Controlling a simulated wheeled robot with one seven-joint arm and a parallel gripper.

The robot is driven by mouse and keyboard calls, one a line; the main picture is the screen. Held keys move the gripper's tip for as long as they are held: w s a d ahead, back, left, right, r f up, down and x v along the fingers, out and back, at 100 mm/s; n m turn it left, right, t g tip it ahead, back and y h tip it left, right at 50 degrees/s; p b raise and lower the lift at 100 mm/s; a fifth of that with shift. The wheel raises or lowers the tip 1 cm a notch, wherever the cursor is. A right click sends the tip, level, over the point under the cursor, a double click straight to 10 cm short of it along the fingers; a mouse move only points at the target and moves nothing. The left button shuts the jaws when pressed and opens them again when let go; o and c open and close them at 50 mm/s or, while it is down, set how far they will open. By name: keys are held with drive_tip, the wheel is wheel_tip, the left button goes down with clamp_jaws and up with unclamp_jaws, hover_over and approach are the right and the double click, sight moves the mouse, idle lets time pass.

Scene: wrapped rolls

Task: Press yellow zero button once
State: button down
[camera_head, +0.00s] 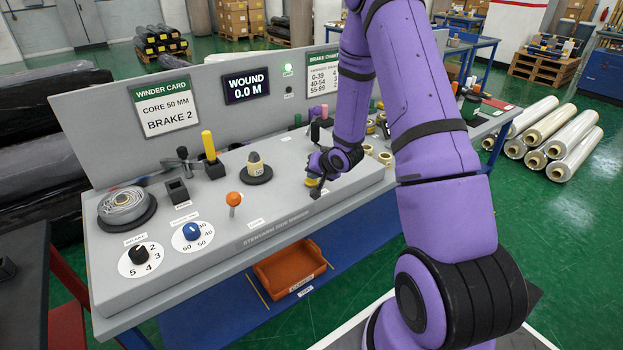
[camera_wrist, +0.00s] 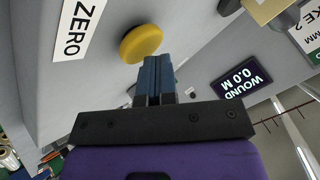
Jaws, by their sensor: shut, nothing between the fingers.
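The yellow zero button (camera_wrist: 141,43) is a round cap on the grey panel, beside a white label reading ZERO (camera_wrist: 77,28) in the wrist view. My gripper (camera_wrist: 155,62) is shut and empty, with its blue fingertips at the lower right edge of the button. I cannot tell whether they touch it. In the head view my gripper (camera_head: 315,192) is low over the right part of the panel, and a sliver of the yellow button (camera_head: 312,182) shows by it. The display (camera_head: 246,86) reads WOUND 0.0 M.
The grey bench panel (camera_head: 200,265) holds an orange-topped lever (camera_head: 234,199), a blue dial (camera_head: 191,231), a black dial (camera_head: 139,253) and a yellow-handled lever (camera_head: 209,146) to the left. A green lamp (camera_head: 288,70) is lit. An orange bin (camera_head: 290,272) is below.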

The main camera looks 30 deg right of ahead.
drive_tip(key=shift+f, duration=0.25)
drive_tip(key=shift+r, duration=0.15)
idle(0.4)
drive_tip(key=shift+r, duration=1.15)
drive_tip(key=shift+r, duration=0.1)
drive_tip(key=shift+r, duration=2.45)
